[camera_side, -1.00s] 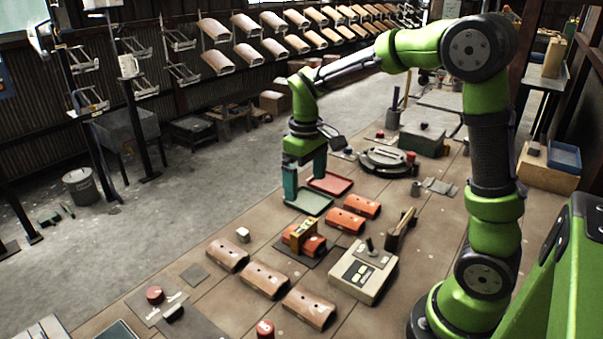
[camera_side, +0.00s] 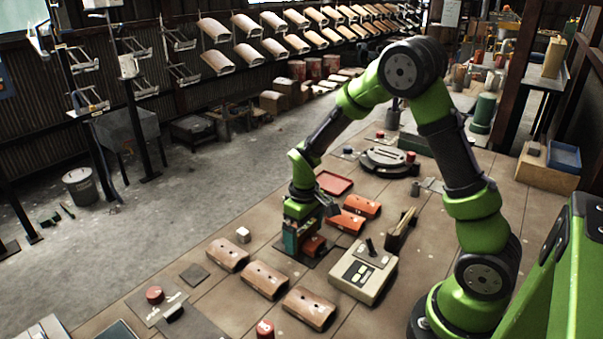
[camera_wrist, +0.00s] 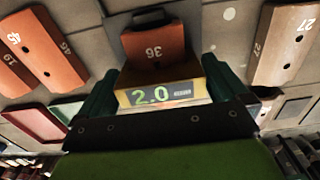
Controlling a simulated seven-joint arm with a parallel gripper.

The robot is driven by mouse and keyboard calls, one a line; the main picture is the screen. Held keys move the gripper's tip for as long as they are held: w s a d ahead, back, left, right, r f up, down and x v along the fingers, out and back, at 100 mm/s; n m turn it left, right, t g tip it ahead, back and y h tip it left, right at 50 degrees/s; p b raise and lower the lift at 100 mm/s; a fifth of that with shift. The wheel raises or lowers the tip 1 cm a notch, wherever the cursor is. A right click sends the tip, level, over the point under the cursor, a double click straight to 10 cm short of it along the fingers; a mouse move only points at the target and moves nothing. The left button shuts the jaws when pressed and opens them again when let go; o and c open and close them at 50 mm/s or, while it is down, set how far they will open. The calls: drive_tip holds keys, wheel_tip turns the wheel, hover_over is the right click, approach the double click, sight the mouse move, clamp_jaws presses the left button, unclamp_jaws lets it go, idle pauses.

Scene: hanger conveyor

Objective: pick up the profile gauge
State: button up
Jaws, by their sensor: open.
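The profile gauge (camera_wrist: 160,94), a yellow block with a dark display reading 2.0, stands across an orange curved tile marked 36 (camera_wrist: 155,45) in the wrist view. My gripper (camera_wrist: 160,85) is open, with one dark green finger on each side of the gauge. A gap seems to show at each finger, but contact is hard to judge. In the side view my gripper (camera_side: 299,240) is low over the dark mat (camera_side: 282,247) and hides the gauge. Part of the orange tile (camera_side: 315,245) shows beside the fingers.
A control box (camera_side: 363,272) with a joystick stands close to the right. Brown tiles (camera_side: 265,280) lie in front, and orange tiles (camera_side: 352,212) behind. A small white block (camera_side: 243,235) is to the left. A red tray (camera_side: 334,183) lies farther back.

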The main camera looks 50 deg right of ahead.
drive_tip(key=shift+f, duration=0.5)
drive_tip(key=shift+c, duration=0.2)
